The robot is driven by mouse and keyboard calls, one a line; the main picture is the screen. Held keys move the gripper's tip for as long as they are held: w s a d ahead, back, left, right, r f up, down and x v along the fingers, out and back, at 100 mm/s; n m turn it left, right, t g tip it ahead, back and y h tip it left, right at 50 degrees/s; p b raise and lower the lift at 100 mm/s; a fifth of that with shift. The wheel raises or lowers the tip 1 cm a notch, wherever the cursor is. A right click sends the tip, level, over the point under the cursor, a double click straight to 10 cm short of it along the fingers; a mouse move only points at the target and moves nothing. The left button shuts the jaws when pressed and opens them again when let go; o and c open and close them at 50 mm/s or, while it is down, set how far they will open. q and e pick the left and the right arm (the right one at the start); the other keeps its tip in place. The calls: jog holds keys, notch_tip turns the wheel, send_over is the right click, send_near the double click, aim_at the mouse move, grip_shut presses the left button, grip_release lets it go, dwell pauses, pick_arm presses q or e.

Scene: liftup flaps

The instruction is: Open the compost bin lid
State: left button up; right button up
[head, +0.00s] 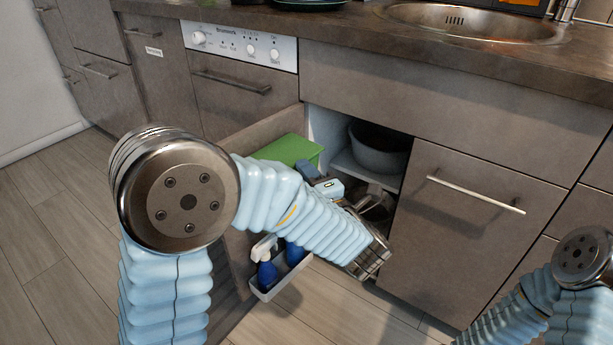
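The compost bin's green lid (289,150) shows at the inner side of the open cabinet door. It looks roughly flat and appears down; its near edge and the bin's body are largely hidden behind my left arm. My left gripper (307,171) is just to the right of the lid and slightly below it, in front of the cabinet opening. Its fingers are small and partly hidden, so I cannot tell whether they touch the lid or how far apart they are. My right arm shows at the lower right, but its gripper is out of view.
The open door (262,128) stands out from the cabinet. A door rack (281,277) below holds blue spray bottles. A grey pot (378,150) sits on the cabinet shelf. A closed door with a bar handle (475,194) is on the right. The floor at left is clear.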

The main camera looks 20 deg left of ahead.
pick_arm(q)
jog(key=shift+c, duration=0.5)
grip_shut()
dwell(0.8)
